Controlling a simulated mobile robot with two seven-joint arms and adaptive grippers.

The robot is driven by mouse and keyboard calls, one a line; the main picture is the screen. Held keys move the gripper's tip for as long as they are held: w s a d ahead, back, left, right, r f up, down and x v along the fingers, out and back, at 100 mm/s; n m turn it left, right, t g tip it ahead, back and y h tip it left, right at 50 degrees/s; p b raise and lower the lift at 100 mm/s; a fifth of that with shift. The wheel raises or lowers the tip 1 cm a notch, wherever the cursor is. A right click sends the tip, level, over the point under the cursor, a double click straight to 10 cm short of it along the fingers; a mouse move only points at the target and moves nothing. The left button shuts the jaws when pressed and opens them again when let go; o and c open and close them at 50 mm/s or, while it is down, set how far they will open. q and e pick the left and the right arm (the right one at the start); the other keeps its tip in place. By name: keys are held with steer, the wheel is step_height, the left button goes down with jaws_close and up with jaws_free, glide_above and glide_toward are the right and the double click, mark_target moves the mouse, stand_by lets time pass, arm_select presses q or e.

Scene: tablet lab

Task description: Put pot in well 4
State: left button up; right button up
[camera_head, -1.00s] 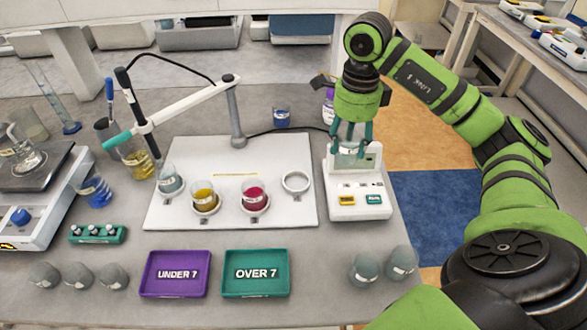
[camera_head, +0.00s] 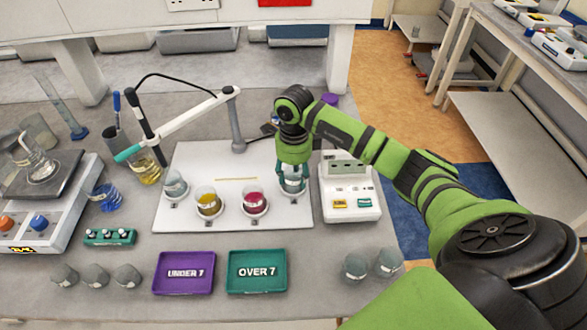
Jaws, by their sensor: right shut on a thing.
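A clear glass pot (camera_head: 293,183) is at the rightmost ring, well 4, of the white board (camera_head: 236,164). My right gripper (camera_head: 293,168) is above it, pointing down, with its fingers shut around the pot's upper part. The fingers and pot hide most of the ring, so I cannot tell if the pot rests fully in it. The other wells hold a clear pot (camera_head: 174,187), a yellow pot (camera_head: 209,202) and a magenta pot (camera_head: 254,200). My left gripper is not in view.
The meter box (camera_head: 349,190) stands just right of the board. A probe arm (camera_head: 190,118) reaches over the board's back left. A purple tray (camera_head: 184,272) and a green tray (camera_head: 257,271) lie in front. Grey pots (camera_head: 355,267) stand at front right.

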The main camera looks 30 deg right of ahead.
steer(key=shift+f, duration=0.2)
steer(key=o, duration=1.2)
steer(key=shift+c, duration=0.2)
steer(key=shift+r, duration=0.2)
steer(key=shift+w+r, duration=0.1)
steer(key=shift+r, duration=0.1)
step_height(320, 180, up, 12)
steer(key=b, duration=0.4)
steer(key=shift+f, duration=0.2)
